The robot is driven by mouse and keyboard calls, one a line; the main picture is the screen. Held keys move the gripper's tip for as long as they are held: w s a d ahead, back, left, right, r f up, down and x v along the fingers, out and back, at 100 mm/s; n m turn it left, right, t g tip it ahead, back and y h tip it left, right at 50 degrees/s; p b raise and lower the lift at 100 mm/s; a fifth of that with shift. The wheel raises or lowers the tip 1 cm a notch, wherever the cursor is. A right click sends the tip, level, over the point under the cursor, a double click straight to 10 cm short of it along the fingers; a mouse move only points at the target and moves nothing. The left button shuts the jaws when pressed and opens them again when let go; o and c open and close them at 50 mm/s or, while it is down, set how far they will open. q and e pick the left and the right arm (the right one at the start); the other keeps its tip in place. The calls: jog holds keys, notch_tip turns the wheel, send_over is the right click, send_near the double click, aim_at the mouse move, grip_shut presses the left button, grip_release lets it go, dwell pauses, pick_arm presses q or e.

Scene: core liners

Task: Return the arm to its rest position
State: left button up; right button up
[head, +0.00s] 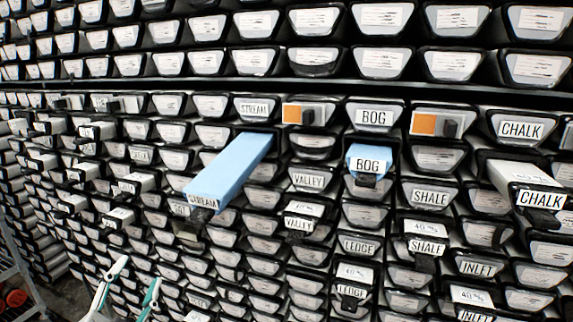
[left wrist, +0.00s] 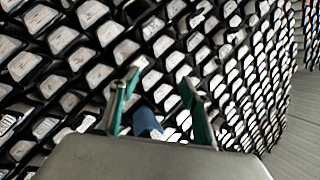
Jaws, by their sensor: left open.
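My left gripper (head: 138,272) is at the bottom left of the head view, its two pale and teal fingers apart, in front of the rack and clear of the liners there. In the left wrist view the gripper (left wrist: 162,75) is open toward the rack. A blue piece (left wrist: 147,122) shows between its fingers; I cannot tell which liner it is. A long blue liner labelled STREAM (head: 232,170) sticks far out of the rack, to the upper right of the gripper. A shorter blue liner labelled BOG (head: 367,162) sticks out under a BOG label. My right gripper is not in view.
The rack (head: 300,84) of labelled liners fills most of the head view. Other liners stick out, such as CHALK (head: 528,183), SHALE (head: 428,237) and VALLEY (head: 303,215). Orange-marked blocks (head: 424,124) sit in the upper rows. A metal frame stands at the lower left.

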pick_arm(q)
jog(key=s+a+f+g+y, duration=0.1)
jog(key=s+a+f+g, duration=0.25)
jog(key=s+f, duration=0.5)
jog(key=s+a+f+n+g+y, duration=0.1)
jog(key=s+a+f+g, duration=0.1)
jog(key=s+f+g, duration=0.6)
jog(key=s+a+f+g+y, duration=0.15)
jog(key=s+f, duration=0.45)
jog(key=f, duration=0.6)
jog(key=w+d+f+n+t+h+p, duration=0.1)
jog(key=d+f+h, duration=0.3)
jog(key=d, duration=0.4)
jog(key=w+d+f+n+t+h+p, duration=0.2)
jog(key=d+f+t+h+p, duration=0.1)
jog(key=d, duration=0.4)
jog(key=shift+d+f+t+h, duration=0.4)
jog(key=shift+t+h, duration=0.15)
jog(key=shift+t, duration=0.15)
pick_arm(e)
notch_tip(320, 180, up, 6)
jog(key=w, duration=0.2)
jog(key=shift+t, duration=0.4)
pick_arm(q)
jog(key=shift+w, duration=0.1)
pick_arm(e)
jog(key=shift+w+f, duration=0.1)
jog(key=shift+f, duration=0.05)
